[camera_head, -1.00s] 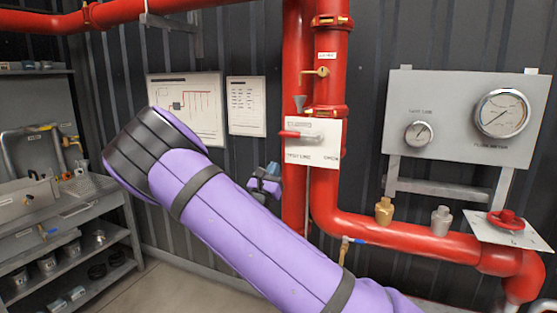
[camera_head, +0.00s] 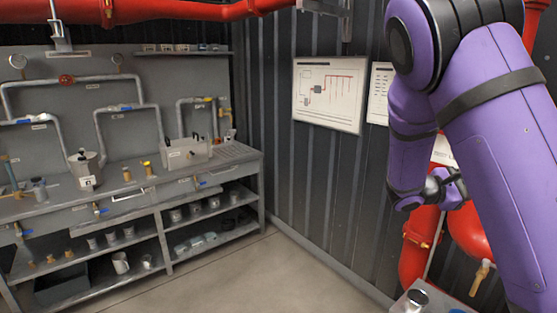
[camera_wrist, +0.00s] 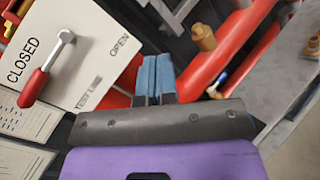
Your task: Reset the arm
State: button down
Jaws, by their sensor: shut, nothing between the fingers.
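My purple arm is folded at the right of the head view, with my gripper (camera_head: 450,188) hanging at its lower end in front of the wall, partly hidden and small there. In the wrist view my gripper (camera_wrist: 155,75) shows its two blue fingers pressed together, with nothing between them. A white valve plate (camera_wrist: 95,50) marked CLOSED, OPEN and TEST LINE lies beyond the fingers to the left. Its red-handled lever (camera_wrist: 38,80) is beside the word CLOSED. The fingers look apart from the lever.
A grey workbench (camera_head: 215,163) with pipes, fittings and shelves stands at the left. A wall diagram (camera_head: 328,95) hangs near the middle. Red pipes (camera_head: 418,245) run close to my arm, and the wrist view shows a brass fitting (camera_wrist: 203,37). The floor (camera_head: 260,275) before the bench is clear.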

jog(key=s+a+r+m+g+y, duration=0.1)
jog(key=s+a+m+g+y, duration=0.15)
jog(key=s+m+y, duration=0.8)
jog(key=s+a+r+m+t+y, duration=0.1)
jog(key=s+a+r+t+y, duration=0.2)
jog(key=s+a, duration=0.4)
jog(key=s+a+r+m+t+y, duration=0.1)
jog(key=s+a+r+t+y, duration=0.3)
jog(key=s+a, duration=0.3)
jog(key=s+r+y, duration=0.1)
jog(key=s, duration=0.3)
jog(key=shift+s+a+r, duration=0.2)
jog(key=shift+a+r, duration=0.05)
jog(key=shift+a, duration=0.05)
